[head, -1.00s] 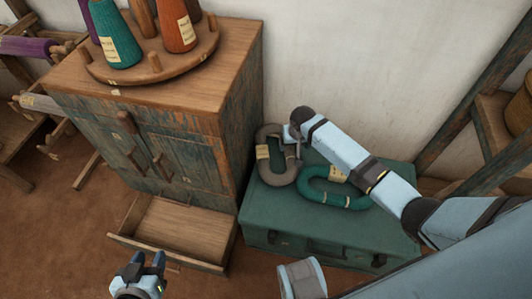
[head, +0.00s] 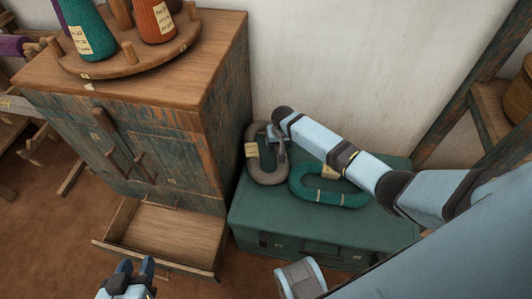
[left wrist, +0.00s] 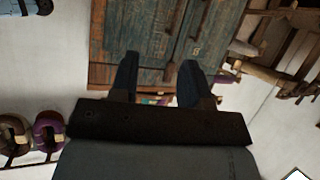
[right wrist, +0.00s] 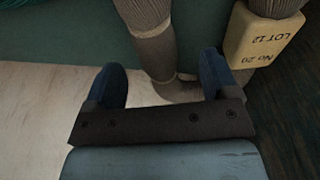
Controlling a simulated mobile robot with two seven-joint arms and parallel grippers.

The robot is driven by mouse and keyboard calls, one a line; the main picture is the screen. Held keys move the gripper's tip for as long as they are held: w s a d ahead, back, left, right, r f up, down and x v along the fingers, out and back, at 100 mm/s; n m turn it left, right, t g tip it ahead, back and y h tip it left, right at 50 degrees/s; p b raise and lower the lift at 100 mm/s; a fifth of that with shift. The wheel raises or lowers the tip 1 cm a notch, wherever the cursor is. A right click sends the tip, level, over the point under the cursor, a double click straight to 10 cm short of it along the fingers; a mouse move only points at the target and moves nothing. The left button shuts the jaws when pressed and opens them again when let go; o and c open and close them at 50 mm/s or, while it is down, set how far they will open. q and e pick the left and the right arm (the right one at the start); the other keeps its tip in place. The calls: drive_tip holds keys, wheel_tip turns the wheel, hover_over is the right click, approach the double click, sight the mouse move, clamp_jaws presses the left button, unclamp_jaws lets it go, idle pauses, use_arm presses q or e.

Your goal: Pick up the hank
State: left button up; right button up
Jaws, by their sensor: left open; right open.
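A grey-brown hank (head: 268,177) lies on a green trunk (head: 320,222) beside the cabinet. Its cream tag (right wrist: 264,38) shows in the right wrist view, reading "No 20 LOT 12". A teal hank (head: 325,195) with a pale tag lies to its right, partly behind my right arm. My right gripper (head: 282,146) is open at the far part of the grey-brown hank. In the right wrist view a strand (right wrist: 158,55) of it runs between the open fingers (right wrist: 164,80). Contact cannot be told. My left gripper (head: 135,268) is open and empty, low before the drawer.
A worn cabinet (head: 170,150) stands left of the trunk, its bottom drawer (head: 165,240) pulled out and seemingly empty. A round wooden stand (head: 135,62) with yarn cones tops it. The white wall (head: 350,70) is close behind the trunk. A wooden frame stands at right.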

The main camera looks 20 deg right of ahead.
drive_tip(key=f, duration=0.1)
drive_tip(key=f+b, duration=0.1)
drive_tip(key=f, duration=0.1)
drive_tip(key=shift+w+d, duration=0.35)
drive_tip(key=shift+f+b, duration=0.4)
drive_tip(key=shift+f, duration=0.15)
drive_tip(key=shift+w+f, duration=0.1)
drive_tip(key=shift+f, duration=0.15)
use_arm(q)
drive_tip(key=shift+w+d+r+t+h, duration=0.25)
drive_tip(key=shift+w+d+r+t, duration=0.1)
drive_tip(key=shift+r, duration=0.25)
drive_tip(key=shift+w+d+r+t+h, duration=0.25)
drive_tip(key=shift+w+d+r+t, duration=0.1)
drive_tip(key=shift+r, duration=0.2)
drive_tip(key=shift+s, duration=0.1)
use_arm(e)
drive_tip(key=shift+r, duration=0.1)
drive_tip(key=shift+c, duration=0.3)
drive_tip(key=c, duration=1.1)
use_arm(q)
drive_tip(key=shift+f, duration=0.1)
use_arm(e)
drive_tip(key=shift+r, duration=0.1)
